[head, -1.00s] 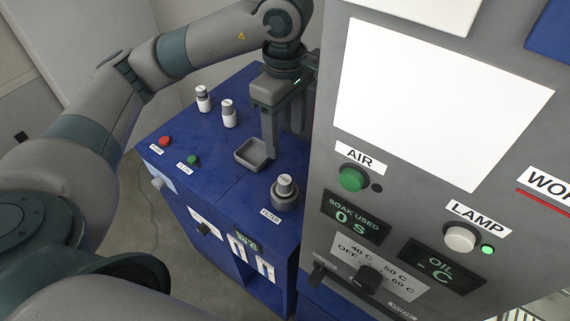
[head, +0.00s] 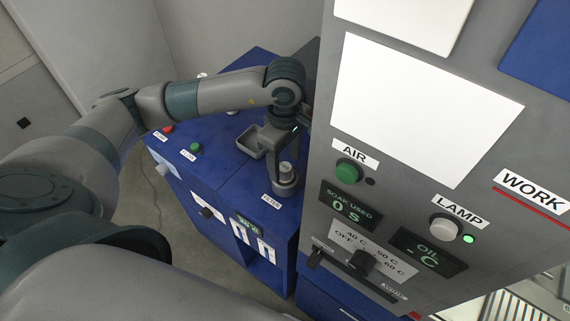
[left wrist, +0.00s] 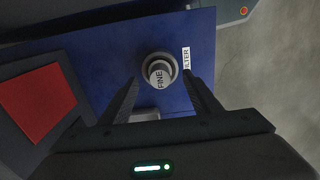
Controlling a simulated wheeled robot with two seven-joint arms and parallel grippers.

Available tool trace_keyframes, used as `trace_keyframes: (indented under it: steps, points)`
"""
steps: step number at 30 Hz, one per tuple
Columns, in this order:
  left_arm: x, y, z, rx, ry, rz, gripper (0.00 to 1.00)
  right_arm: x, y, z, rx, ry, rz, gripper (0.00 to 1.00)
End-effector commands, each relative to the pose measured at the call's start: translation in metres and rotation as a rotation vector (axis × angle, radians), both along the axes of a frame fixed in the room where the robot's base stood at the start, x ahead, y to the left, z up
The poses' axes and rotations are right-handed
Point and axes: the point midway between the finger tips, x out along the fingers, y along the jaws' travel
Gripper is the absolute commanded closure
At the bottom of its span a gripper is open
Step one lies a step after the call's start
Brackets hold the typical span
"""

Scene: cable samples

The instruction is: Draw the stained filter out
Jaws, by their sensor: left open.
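The filter (head: 286,170) is a small grey and white cylinder standing upright in a round grey socket (head: 285,189) on the blue bench. The FILTER label is beside the socket. My left gripper (head: 287,153) is open, just above and behind the filter in the head view. In the left wrist view my left gripper (left wrist: 161,80) has its fingers apart on either side of the filter, with nothing between them gripped. My right gripper is not in view.
A small grey tray (head: 247,143) sits on the bench behind the socket. A red button (head: 168,129) and a green button (head: 195,147) are at the bench's left. The tall grey panel (head: 400,215) stands close on the right. My arm hides most of the bench's rear.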

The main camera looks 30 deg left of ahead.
Motion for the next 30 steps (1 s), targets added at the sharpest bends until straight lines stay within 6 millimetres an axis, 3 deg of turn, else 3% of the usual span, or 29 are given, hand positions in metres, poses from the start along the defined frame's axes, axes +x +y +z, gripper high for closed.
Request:
trace_keyframes:
  steps: [9, 21, 27, 30]
  points:
    - [-0.001, 0.0, -0.032, 0.0, 0.002, 0.0, 0.43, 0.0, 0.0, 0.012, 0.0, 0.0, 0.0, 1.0]
    - [0.0, 0.0, -0.037, 0.0, 0.0, -0.001, 0.43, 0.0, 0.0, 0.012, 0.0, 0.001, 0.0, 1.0]
    - [0.0, 0.0, -0.036, 0.0, 0.0, 0.0, 0.88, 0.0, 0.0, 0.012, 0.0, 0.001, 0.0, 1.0]
    - [0.0, 0.0, -0.036, 0.0, 0.0, 0.0, 0.88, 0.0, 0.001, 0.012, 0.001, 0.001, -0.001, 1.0]
